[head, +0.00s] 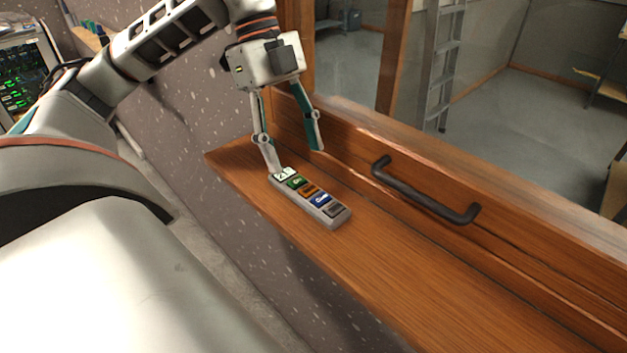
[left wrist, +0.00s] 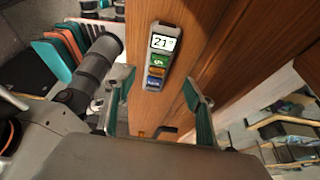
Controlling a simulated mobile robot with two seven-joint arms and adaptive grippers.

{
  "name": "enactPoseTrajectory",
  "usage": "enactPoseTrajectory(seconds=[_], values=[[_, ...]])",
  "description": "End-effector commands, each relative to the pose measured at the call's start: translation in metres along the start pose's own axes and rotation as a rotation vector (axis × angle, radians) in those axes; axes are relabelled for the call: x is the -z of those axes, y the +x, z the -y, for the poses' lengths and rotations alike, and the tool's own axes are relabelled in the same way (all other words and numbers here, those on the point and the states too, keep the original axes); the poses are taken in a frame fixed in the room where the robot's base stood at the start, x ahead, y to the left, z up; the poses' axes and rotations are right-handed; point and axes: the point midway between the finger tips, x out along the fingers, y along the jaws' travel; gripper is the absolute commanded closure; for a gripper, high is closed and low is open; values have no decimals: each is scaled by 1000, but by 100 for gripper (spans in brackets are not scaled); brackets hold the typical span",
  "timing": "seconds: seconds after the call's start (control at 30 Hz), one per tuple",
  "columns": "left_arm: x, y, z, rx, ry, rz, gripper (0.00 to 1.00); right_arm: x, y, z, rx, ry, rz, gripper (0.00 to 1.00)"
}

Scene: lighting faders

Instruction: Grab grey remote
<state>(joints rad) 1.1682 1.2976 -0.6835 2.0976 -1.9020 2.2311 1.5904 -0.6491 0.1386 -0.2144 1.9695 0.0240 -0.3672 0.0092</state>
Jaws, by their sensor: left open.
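The grey remote (head: 311,199) lies on the wooden ledge (head: 395,270) in the head view. It has a small display at its far left end and a row of coloured buttons. My left gripper (head: 294,160) is open, its fingers pointing down over the remote's display end. One fingertip is right beside that end; I cannot tell whether it touches. In the left wrist view the remote (left wrist: 160,58) shows between the two open fingers, its display reading "21". My right gripper is not in view.
A dark handle (head: 425,195) is fixed to the wooden panel behind the ledge, to the right of the remote. A speckled wall (head: 190,110) lies below and left. A ladder (head: 440,65) stands in the room beyond. The ledge's right part is clear.

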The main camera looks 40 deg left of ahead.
Motion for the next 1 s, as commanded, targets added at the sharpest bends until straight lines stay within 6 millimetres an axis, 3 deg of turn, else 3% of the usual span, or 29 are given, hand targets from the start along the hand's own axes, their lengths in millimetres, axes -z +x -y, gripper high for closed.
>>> enactPoseTrajectory(seconds=[0.2, 0.5, 0.8, 0.97, 1.0], values=[[0, 24, -2, -4, 4, -2, 46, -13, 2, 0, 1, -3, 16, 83], [-1, 63, -5, -5, 4, -3, 46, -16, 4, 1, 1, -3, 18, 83], [0, 66, -4, -2, 5, -4, 46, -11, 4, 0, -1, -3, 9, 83], [0, 66, -4, -2, 5, -4, 87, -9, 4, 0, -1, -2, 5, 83], [0, 66, -4, -2, 5, -4, 90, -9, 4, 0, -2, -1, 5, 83]])
